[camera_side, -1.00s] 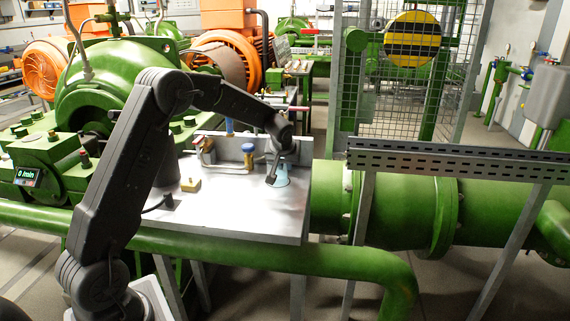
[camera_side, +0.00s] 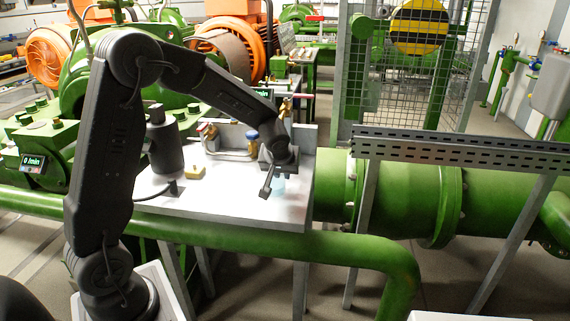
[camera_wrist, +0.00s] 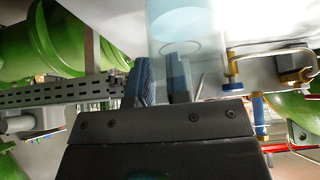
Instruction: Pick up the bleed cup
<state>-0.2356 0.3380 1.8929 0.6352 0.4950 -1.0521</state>
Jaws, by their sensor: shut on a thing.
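The bleed cup (camera_side: 278,186), clear and pale blue, is over the right part of the white bench top (camera_side: 225,205) in the side view. The wrist view shows it larger, as a see-through cylinder (camera_wrist: 172,30) with a bluish part. My gripper (camera_side: 269,184) is shut on it, with a finger on the near side in the side view. In the wrist view my gripper's fingers (camera_wrist: 162,75) are close together at the cup, one seen through its clear wall. The cup's underside is hard to make out, so I cannot tell if it touches the bench top.
A brass fitting with a blue cap (camera_side: 252,140) and pipework stand just behind my gripper. A yellow block (camera_side: 195,173) and a dark cylinder (camera_side: 165,142) are to the left. A large green pipe (camera_side: 335,246) runs along the front. The bench top's front right is clear.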

